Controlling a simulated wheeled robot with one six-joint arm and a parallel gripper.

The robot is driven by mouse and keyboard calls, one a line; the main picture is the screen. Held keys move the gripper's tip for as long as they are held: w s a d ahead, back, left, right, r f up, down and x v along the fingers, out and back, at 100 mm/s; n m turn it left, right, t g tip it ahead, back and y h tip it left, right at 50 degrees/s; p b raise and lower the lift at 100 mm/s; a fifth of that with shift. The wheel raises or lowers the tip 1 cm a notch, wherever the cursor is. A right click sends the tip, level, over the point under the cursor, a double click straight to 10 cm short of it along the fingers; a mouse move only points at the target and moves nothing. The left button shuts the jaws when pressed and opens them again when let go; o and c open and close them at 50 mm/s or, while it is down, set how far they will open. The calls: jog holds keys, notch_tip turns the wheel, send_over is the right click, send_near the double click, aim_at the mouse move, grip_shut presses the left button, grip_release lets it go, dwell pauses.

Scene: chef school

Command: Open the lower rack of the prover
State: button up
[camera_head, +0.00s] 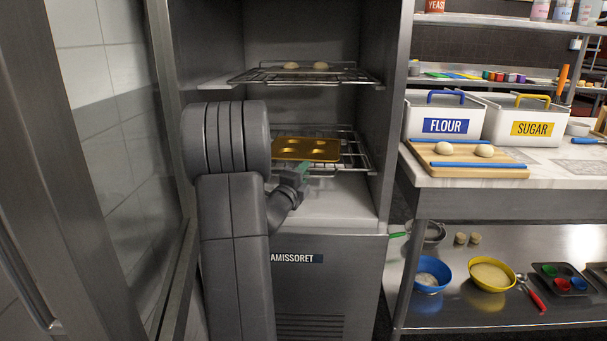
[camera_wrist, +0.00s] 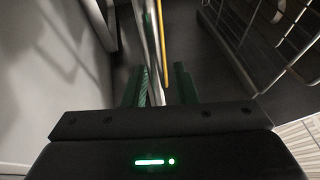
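The prover (camera_head: 335,230) is a tall grey cabinet, its front uncovered. Its lower rack (camera_head: 352,158) is a wire shelf bearing a golden tray with round hollows (camera_head: 305,150). My gripper (camera_head: 303,170) is at the front of this rack, partly hidden behind my arm. In the wrist view, the green fingers of my gripper (camera_wrist: 160,88) stand apart. A pale bar of the lower rack (camera_wrist: 154,50) runs into the gap between them, with the tray's yellow edge (camera_wrist: 165,45) beside it. I cannot see clear contact on both sides of the bar.
The upper rack (camera_head: 262,76) holds two dough balls (camera_head: 320,66). A grey door or frame (camera_head: 30,180) stands at the left. At the right, a counter (camera_head: 565,160) carries flour (camera_head: 445,116) and sugar (camera_head: 520,120) bins and a wooden board (camera_head: 470,171). Bowls stand on the shelf below.

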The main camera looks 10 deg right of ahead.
grip_shut()
jog(key=s+a+b, duration=0.3)
jog(key=s+a, duration=0.1)
jog(key=s, duration=0.9)
jog(key=s+a+b, duration=0.3)
jog(key=s+b, duration=0.1)
jog(key=s, duration=0.9)
jog(key=shift+s+a, duration=0.35)
jog(key=shift+o, duration=1.1)
grip_release()
